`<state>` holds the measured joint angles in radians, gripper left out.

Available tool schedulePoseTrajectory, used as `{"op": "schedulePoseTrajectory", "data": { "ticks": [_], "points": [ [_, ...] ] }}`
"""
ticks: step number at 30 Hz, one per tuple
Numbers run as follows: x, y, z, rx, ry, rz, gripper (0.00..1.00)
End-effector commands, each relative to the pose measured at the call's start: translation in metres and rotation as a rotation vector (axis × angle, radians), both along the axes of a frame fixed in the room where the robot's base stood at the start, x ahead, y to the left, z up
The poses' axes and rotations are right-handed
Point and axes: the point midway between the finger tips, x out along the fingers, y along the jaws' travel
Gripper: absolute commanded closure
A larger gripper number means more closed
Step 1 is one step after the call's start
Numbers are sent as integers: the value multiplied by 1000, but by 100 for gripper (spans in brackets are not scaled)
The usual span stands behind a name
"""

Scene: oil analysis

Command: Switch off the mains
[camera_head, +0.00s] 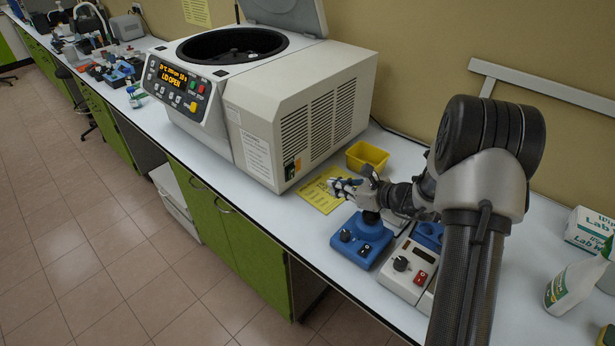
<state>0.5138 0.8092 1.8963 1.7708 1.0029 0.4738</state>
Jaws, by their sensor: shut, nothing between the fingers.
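The white centrifuge (305,75) stands on the bench with its lid raised, and its lit display reads "LID OPEN". My gripper (336,186) is shut and empty. It points left toward that side panel, above the yellow sheet, with a visible gap between the fingertips and the switch.
A yellow tray (367,156) sits just behind my gripper. A blue mixer (362,247) and a white device with a red switch (408,268) stand below my arm. A lab wipes box (592,229) and a spray bottle (574,284) are at the right.

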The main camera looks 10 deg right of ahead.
Motion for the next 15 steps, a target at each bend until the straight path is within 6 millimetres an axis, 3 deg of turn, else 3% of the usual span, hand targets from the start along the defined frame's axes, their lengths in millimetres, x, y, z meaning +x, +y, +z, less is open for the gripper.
{"op": "schedulePoseTrajectory", "data": {
  "ticks": [5, 15],
  "points": [
    [12, 11, -9, 0, 0, 5, 100],
    [64, 49, -39, -1, -1, 6, 100]
  ]
}}
